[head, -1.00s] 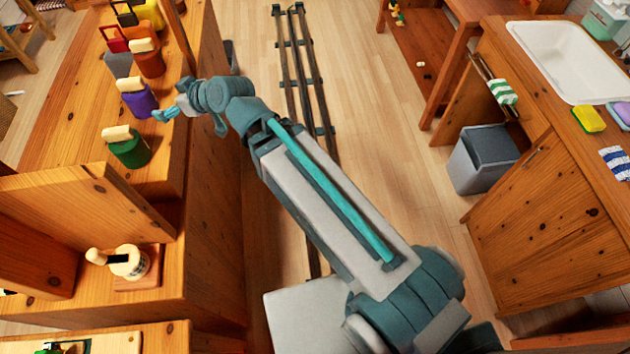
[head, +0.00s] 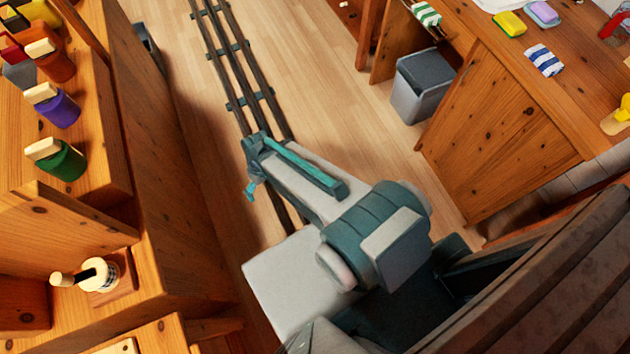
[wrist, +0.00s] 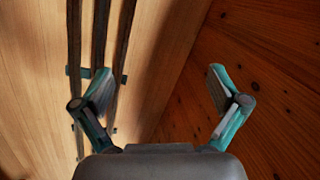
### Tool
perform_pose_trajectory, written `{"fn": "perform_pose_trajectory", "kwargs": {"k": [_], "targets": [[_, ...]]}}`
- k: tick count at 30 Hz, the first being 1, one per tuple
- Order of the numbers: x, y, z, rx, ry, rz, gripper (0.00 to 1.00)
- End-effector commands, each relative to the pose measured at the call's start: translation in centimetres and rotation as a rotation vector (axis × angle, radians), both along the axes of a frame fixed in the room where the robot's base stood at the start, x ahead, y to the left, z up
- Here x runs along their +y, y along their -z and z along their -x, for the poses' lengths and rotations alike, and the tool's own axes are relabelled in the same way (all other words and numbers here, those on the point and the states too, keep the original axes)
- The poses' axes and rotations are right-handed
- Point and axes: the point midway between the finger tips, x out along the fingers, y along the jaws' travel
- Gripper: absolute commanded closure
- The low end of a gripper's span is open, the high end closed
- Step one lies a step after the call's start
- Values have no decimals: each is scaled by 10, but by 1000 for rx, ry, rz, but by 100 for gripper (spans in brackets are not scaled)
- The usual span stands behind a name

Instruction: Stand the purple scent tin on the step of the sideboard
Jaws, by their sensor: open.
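The purple scent tin (head: 60,109), with a pale block-like top, stands upright on the wooden sideboard (head: 100,150) at the left of the head view. It is in a row between a green tin (head: 62,162) and an orange one (head: 56,66). My gripper (wrist: 160,74) is open and empty in the wrist view, its two teal fingers wide apart over the floor and a wooden side panel. In the head view its end, a small teal part (head: 250,188), hangs over the rails, well right of the tins and touching none. I cannot tell which ledge is the step.
A white cup-like thing with a wooden handle (head: 98,273) sits on a lower ledge. Dark rails (head: 240,75) run along the floor. A grey bin (head: 420,88) and a wooden counter (head: 510,120) stand to the right.

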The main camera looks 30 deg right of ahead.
Motion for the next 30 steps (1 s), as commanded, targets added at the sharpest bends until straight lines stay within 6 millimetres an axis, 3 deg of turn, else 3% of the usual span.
{"fn": "perform_pose_trajectory", "kwargs": {"k": [1,6,9,13,18,30], "targets": [[-13,15,24,63,25,24,3],[-48,52,99,254,96,112,3],[-62,65,138,348,129,157,3],[-75,73,175,435,158,199,3],[-81,77,195,483,174,223,3],[-82,77,196,486,175,225,3]]}}
